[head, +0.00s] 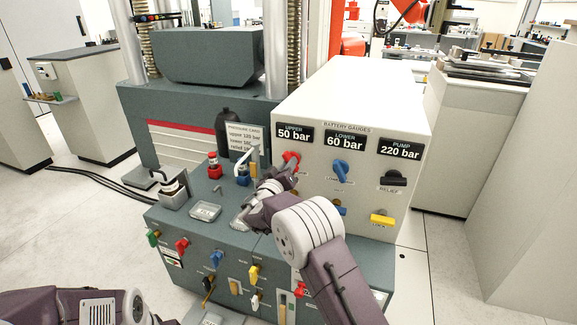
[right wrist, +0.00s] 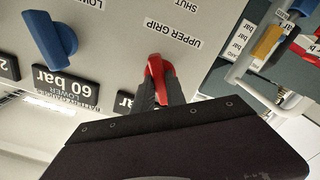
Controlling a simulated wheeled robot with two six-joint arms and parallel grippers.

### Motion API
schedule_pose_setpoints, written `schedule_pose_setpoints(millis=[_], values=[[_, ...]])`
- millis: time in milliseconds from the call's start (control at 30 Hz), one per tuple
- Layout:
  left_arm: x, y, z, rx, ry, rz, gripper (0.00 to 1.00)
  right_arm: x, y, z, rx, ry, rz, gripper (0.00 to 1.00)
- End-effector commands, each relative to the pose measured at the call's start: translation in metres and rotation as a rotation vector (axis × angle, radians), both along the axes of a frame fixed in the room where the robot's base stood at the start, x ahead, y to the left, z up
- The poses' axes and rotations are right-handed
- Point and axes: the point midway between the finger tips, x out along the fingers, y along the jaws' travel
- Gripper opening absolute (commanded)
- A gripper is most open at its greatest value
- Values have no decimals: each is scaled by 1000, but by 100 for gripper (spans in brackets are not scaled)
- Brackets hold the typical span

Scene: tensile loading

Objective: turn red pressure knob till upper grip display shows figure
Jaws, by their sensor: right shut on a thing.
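The red upper grip knob (head: 291,158) is on the white gauge panel, below the upper display (head: 293,133), which reads 50 bar. My right gripper (head: 287,172) is at the knob, its fingers partly hidden by my own wrist. In the right wrist view the fingers (right wrist: 156,88) are shut on the red knob (right wrist: 157,66), beside the upside-down label UPPER GRIP. The pressure card (head: 244,139) stands left of the panel; its small figures are hard to read, the upper line looking like 120 or 125 bar. My left arm shows at bottom left, its gripper out of view.
A blue knob (head: 340,171) sits right of the red one under the lower display (head: 345,141), reading 60 bar. The pump display (head: 400,149) reads 220 bar, above a black relief knob (head: 394,178). A yellow lock handle (head: 382,219) is below. Several coloured valves line the grey cabinet (head: 190,225).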

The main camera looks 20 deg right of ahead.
Motion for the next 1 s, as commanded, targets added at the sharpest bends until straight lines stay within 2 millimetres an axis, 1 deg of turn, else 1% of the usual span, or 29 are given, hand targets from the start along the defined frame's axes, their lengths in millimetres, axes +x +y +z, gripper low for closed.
schedule_pose_setpoints(millis=[167,367,500,700,1000], values=[[0,0,-9,0,0,0,36,0,0,-3,-39,26,0,0],[0,0,-27,0,0,0,36,0,0,-5,-147,99,1,0],[0,0,-41,0,0,0,36,0,0,-6,-252,169,0,0],[0,0,-57,0,0,0,36,0,1,-5,-409,277,1,0],[0,0,-71,0,0,0,36,0,1,-4,-645,437,1,0]])
